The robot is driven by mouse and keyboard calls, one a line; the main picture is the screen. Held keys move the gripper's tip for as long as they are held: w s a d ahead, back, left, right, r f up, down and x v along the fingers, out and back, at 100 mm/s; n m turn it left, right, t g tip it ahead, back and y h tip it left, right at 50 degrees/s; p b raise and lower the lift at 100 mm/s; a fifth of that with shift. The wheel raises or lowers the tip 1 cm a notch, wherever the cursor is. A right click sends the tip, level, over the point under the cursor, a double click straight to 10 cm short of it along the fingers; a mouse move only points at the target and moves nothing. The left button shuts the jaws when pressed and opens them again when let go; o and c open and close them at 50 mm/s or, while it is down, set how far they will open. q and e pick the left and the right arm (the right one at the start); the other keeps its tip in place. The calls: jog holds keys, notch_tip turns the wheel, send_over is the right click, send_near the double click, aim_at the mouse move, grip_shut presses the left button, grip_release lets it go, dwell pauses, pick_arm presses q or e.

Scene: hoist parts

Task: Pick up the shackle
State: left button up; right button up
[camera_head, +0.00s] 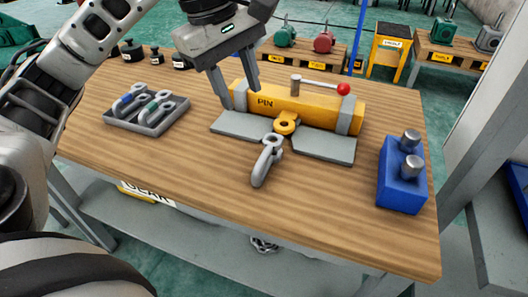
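A grey tray (146,126) on the left of the wooden table holds two grey shackles. One has a blue-marked pin (125,101) and the other a green-marked pin (150,107). A yellow block marked PIN (290,105) lies in grey supports at the table's middle. A yellow ring (286,123) sits at its front, with a grey hook-like piece (267,163) below it. My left gripper (241,99) is open, its fingers apart, over the left end of the yellow block, right of the tray. I cannot tell whether it touches the block. My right gripper is not in view.
A blue block (402,178) with two upright metal pins stands at the table's right edge. A red ball-ended lever (343,89) sticks out above the yellow block. The table front (190,165) is clear. Small black weights (132,49) stand behind the tray.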

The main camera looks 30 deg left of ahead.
pick_arm(q)
jog(key=n+t, duration=0.1)
jog(key=n, duration=0.6)
jog(key=n+t, duration=0.2)
jog(key=n, duration=1.5)
send_over(265, 152)
jog(key=s, duration=0.2)
notch_tip(265, 152, down, 10)
jog(key=shift+y, duration=0.3)
jog(key=shift+s+a+x, duration=0.15)
jog(key=shift+x, duration=1.2)
jog(key=shift+s+a+x, duration=0.1)
jog(key=shift+s+x, duration=0.1)
jog(key=shift+x, duration=1.1)
jog(key=shift+f, duration=0.15)
grip_shut()
